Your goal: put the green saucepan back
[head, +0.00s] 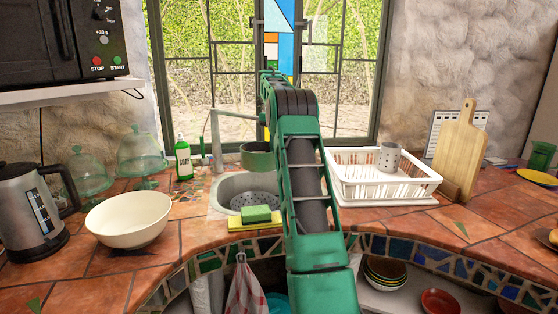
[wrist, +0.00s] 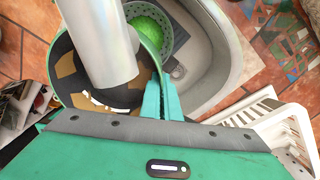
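The green saucepan (head: 256,160) hangs in the air over the sink, near the window side, close by the tap. In the wrist view its green rim (wrist: 152,50) curves at upper left, and its inside is dark with brown patches. My gripper (wrist: 164,98) has its teal fingers close together at the saucepan's near right edge, and they look shut on it. The exact grip is partly hidden. In the head view my arm hides the gripper.
The tap's spout (wrist: 100,40) crosses over the saucepan's mouth. The sink (head: 226,188) holds a perforated strainer. A green sponge (head: 257,214) lies at its front. A white dish rack (head: 385,190) stands right. A cream bowl (head: 128,220) and green soap bottle (head: 183,160) stand left.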

